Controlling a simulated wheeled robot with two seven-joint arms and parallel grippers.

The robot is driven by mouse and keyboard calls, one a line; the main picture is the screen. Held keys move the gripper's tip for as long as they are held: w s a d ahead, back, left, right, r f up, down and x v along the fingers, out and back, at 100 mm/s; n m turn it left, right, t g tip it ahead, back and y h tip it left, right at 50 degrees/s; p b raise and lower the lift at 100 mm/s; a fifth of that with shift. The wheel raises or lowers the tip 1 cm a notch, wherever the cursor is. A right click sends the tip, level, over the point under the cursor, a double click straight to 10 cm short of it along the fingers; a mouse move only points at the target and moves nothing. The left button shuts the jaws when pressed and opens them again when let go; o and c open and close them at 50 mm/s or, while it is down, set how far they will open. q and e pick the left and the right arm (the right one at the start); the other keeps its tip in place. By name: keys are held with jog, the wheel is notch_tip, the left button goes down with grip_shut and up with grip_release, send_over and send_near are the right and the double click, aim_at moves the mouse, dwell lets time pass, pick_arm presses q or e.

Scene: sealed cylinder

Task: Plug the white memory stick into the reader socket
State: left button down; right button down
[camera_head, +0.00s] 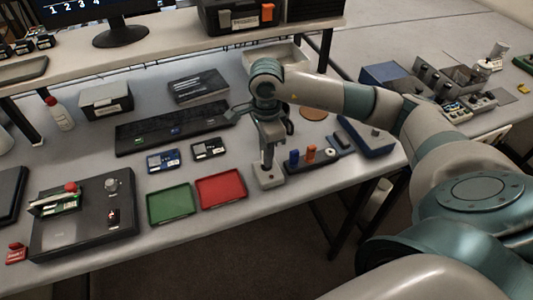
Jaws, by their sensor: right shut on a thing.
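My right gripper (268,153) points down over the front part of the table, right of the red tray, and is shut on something. A light grey block (268,178) shows directly at and below its fingertips. The held thing is mostly hidden by the fingers, and I cannot make out the white memory stick clearly. I cannot tell whether the grey block is the reader or part of what is held, or whether they touch. No reader socket can be picked out with certainty. My left gripper is not in view.
Just right of the gripper, a dark holder (318,161) carries a blue peg (294,157), an orange peg (311,153) and a small white round piece (329,151). A red tray (220,188) and a green tray (172,203) lie left. A black box (83,225) stands farther left.

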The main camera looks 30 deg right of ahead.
dwell(0.6)
jog(key=shift+f+b, duration=0.7)
jog(key=shift+b, duration=0.35)
jog(key=c, duration=1.7)
grip_release()
jog(key=shift+r, duration=0.15)
jog(key=shift+r, duration=0.5)
jog(key=shift+r+b, duration=1.45)
jog(key=shift+r, duration=6.65)
